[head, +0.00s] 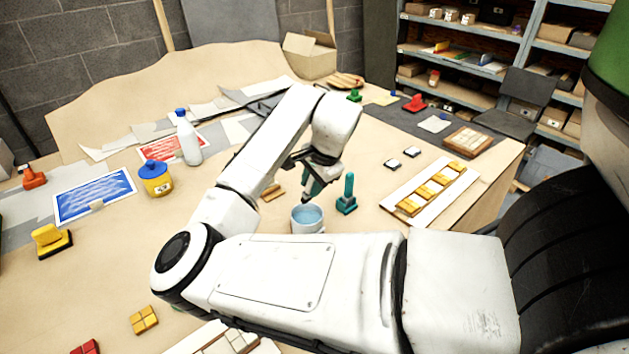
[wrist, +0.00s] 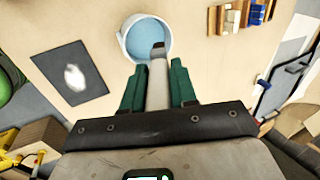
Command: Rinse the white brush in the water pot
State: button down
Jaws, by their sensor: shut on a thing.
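My gripper (head: 312,188) hangs just above and behind the water pot. In the wrist view its two green fingers (wrist: 157,88) are shut on the white brush (wrist: 157,80). The brush's grey-brown tip points toward the pot and overlaps the near edge of the water in that view. I cannot tell whether the tip touches the water. The water pot (head: 307,219) is white, round and holds light blue water; it also shows in the wrist view (wrist: 124,42). The brush is not clearly visible in the head view.
A teal upright-handled tool (head: 347,197) stands close to the right of the pot. A white board with yellow tiles (head: 432,190) lies farther right. A dark card with a white blob (wrist: 62,90) lies beside the pot in the wrist view. A yellow jar (head: 156,180) and white bottle (head: 188,140) stand left.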

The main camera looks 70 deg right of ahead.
jog(key=shift+f+b, duration=2.5)
jog(key=shift+f, duration=0.5)
jog(key=shift+f, duration=0.55)
notch_tip(320, 180, up, 7)
jog(key=p, duration=0.6)
jog(key=shift+r, duration=0.1)
dwell(0.4)
dwell(0.6)
